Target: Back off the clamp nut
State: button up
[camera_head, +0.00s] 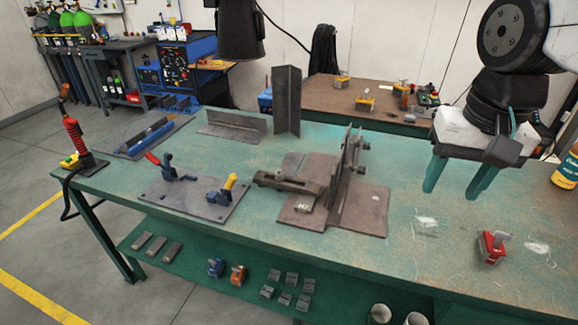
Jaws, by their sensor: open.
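A dark brown metal fixture (325,200) stands on the green bench, with upright plates on a flat base. A bar-like clamp (290,187) extends to the left from the plates. Small round nut-like parts (365,172) stick out on the right side of the plates; I cannot tell which part is the clamp nut. My gripper (452,193) has teal fingers pointing down, spread apart with nothing between them. It is above the right part of the bench, to the right of the fixture and apart from it.
The green bench (420,265) has free room in front of the fixture. A red block-like tool (492,247) lies at the right. A plate with toggle clamps (195,195) lies left of the fixture. An angle piece (287,100) stands behind. A yellow can (567,168) is at the right edge.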

jog(key=w+a+r+m, duration=0.1)
jog(key=w+a+m, duration=0.2)
jog(key=w, duration=0.6)
jog(key=m+g, duration=0.1)
jog(key=m, duration=1.3)
send_over(279, 170)
notch_tip(279, 170, down, 20)
jog(key=shift+d+r, duration=0.15)
jog(key=shift+r, duration=0.05)
notch_tip(279, 170, down, 8)
jog(key=shift+w+f, duration=0.1)
jog(key=c, duration=1)
